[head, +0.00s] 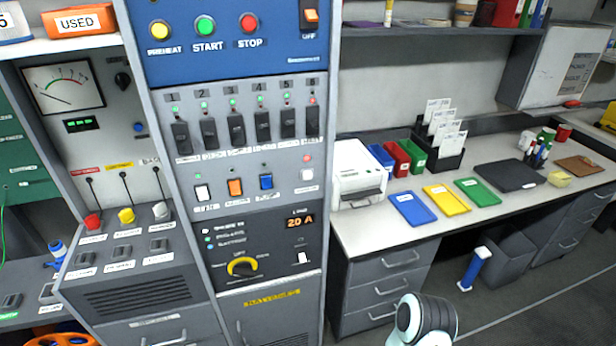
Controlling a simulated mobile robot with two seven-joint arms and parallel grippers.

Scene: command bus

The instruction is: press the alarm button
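I see no button labelled alarm. The grey control cabinet stands at centre left. On its blue top panel are a yellow PREHEAT button (160,30), a green START button (205,26) and a red STOP button (249,22). Small labels are too blurred to read. Neither of my grippers is in view; a white and black part, probably of my arm, shows at the bottom edge.
A desk (365,232) on the right holds a white printer (357,173), coloured trays (446,199) and a black file rack (447,153). Levers with red, yellow and grey knobs (126,215) are on the left console.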

